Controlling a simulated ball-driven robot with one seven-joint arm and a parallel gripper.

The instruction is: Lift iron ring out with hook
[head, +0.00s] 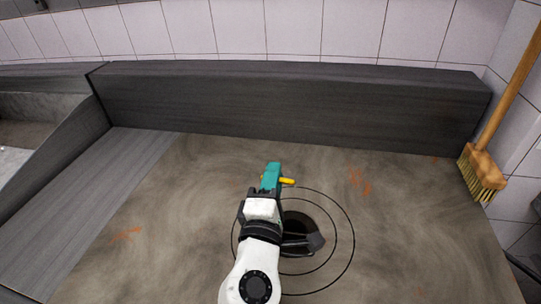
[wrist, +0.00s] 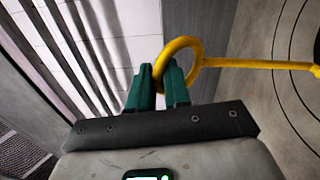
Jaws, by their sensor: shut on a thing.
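The worktop holds flat iron rings (head: 345,235), marked by thin concentric circles around a dark round hole (head: 297,222). The ring seams also show at the right edge of the wrist view (wrist: 287,45). My gripper (head: 272,172) is above the far left part of the rings. Its green fingers (wrist: 160,72) are shut on the round loop of a yellow hook (wrist: 240,63). The hook's shank runs right in the wrist view, with its end overlapping the ring area. Only a short yellow piece (head: 287,181) shows in the head view. Whether the tip touches a ring I cannot tell.
A dark grey raised ledge (head: 290,105) closes off the back of the brown worktop (head: 190,210). A wooden brush (head: 484,172) stands at the right by the tiled wall. A grey trough (head: 35,125) lies at the left. The worktop around the rings is clear.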

